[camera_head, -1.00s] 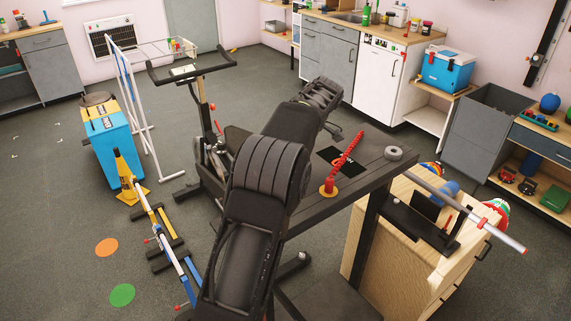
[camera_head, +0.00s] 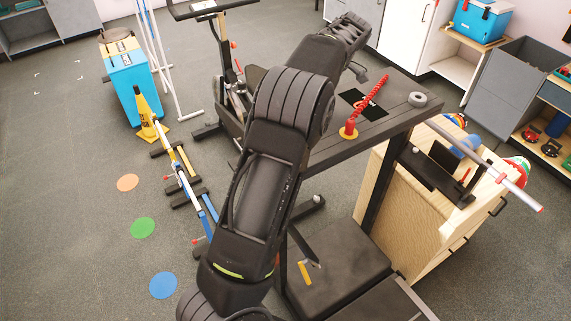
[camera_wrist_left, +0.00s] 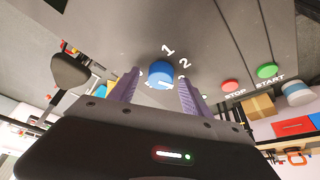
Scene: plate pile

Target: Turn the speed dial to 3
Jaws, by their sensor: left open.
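The speed dial (camera_wrist_left: 161,73) is a round blue knob on a dark grey panel in the left wrist view. White numerals 1 and 2 stand beyond it; other marks at its sides are partly hidden by the fingers. White marks show at its near edge, but I cannot tell which number it points to. My left gripper (camera_wrist_left: 158,90) is open, with one purple finger on each side of the dial. I cannot tell whether they touch it. In the head view my black left arm hides the dial and the gripper. My right gripper is not in view.
A red STOP button (camera_wrist_left: 230,85) and a green START button (camera_wrist_left: 267,71) sit right of the dial. In the head view, a red spiral item (camera_head: 368,100) and a grey ring (camera_head: 417,99) rest on the dark tabletop. A wooden cabinet (camera_head: 385,200) stands to the right.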

